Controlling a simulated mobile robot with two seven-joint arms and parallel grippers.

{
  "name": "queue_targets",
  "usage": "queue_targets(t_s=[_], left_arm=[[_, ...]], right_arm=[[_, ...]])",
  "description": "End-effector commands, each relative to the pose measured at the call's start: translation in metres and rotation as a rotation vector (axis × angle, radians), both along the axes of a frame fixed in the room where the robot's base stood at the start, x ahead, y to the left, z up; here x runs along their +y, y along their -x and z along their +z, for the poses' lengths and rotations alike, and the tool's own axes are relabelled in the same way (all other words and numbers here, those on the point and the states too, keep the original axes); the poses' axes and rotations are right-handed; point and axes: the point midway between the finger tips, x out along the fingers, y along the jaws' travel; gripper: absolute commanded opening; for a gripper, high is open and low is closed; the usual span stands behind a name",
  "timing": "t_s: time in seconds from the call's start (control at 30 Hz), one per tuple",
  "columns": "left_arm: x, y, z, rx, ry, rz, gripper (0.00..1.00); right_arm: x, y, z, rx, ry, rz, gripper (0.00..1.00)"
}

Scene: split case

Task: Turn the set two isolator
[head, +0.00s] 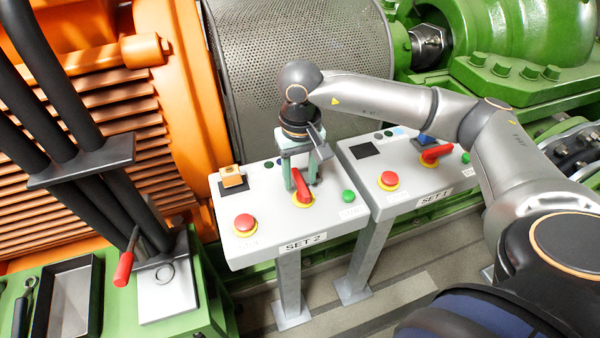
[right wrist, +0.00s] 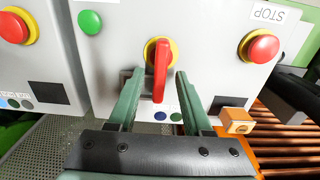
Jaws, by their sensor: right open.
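The set two isolator is a red handle (head: 301,184) on a yellow round base, in the middle of the SET 2 panel (head: 254,254). It also shows in the right wrist view (right wrist: 161,70), between the fingers of my right gripper. My right gripper (head: 302,180) points down at the panel from above. Its two green fingers (right wrist: 158,100) are open, one on each side of the handle, with gaps visible to both. I cannot tell how far the fingertips are from the panel face. My left gripper is not in view.
The SET 2 panel also carries a red stop button (head: 244,224), a green button (head: 348,196) and an orange block (head: 232,176). The SET 1 panel (head: 440,195) with a similar red handle (head: 437,154) stands close at right. An orange finned motor (head: 80,130) is behind left.

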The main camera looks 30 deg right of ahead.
Motion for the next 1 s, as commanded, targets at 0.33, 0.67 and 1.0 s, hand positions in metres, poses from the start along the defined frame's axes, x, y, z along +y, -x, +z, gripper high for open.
queue_targets(t_s=[0.33, 0.67, 1.0], left_arm=[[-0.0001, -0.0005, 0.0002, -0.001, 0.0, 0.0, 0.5], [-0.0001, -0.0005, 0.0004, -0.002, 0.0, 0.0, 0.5], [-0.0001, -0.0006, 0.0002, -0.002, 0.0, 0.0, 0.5]], right_arm=[[-0.0001, -0.0001, 0.0002, 0.0, 0.0, -0.001, 0.28], [-0.0001, -0.0001, 0.0005, 0.0, 0.0, 0.0, 0.0], [-0.0001, -0.0002, 0.0005, 0.0, 0.0, -0.003, 0.0]])
